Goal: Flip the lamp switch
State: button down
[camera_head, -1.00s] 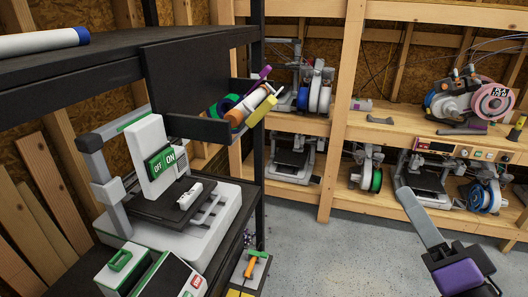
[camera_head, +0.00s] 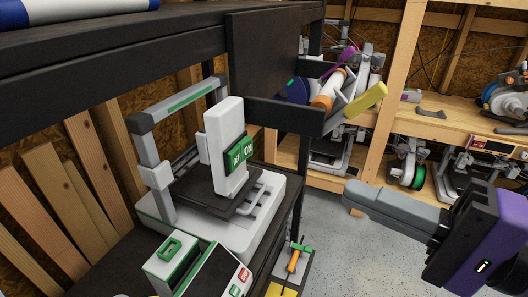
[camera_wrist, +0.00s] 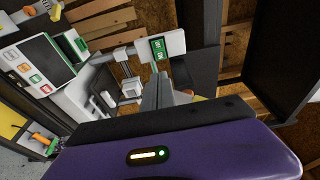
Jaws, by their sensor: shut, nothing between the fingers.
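The lamp switch (camera_head: 240,152) is a green plate marked OFF and ON on the side of a tall white block (camera_head: 222,135), which stands over the white and grey printer on the left shelf. It also shows in the wrist view as a green plate (camera_wrist: 157,48) on the white block, just beyond my fingers. My gripper (camera_head: 350,194) comes in from the right with its grey fingers together and empty, pointing left. In the head view a clear gap lies between the fingertips and the switch. The wrist view shows the fingers (camera_wrist: 157,80) pointing at the switch side.
A black bin (camera_head: 280,115) with spools and tubes sticks out above and right of the switch. The black shelf post (camera_head: 300,200) stands between switch and gripper in the picture. A green and white box with a screen (camera_head: 195,268) sits in front. Floor is free below the gripper.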

jog(key=shift+a, duration=0.1)
jog(key=p, duration=0.1)
send_near(250, 149)
jog(key=x, duration=0.5)
jog(key=shift+a+r, duration=0.1)
jog(key=shift+a, duration=0.05)
jog(key=shift+p+x, duration=0.3)
jog(key=shift+x, duration=0.5)
jog(key=shift+w, duration=0.1)
jog(key=shift+w+a+n+g+y, duration=0.1)
jog(key=shift+n+g+y, duration=0.2)
jog(key=shift+g, duration=0.1)
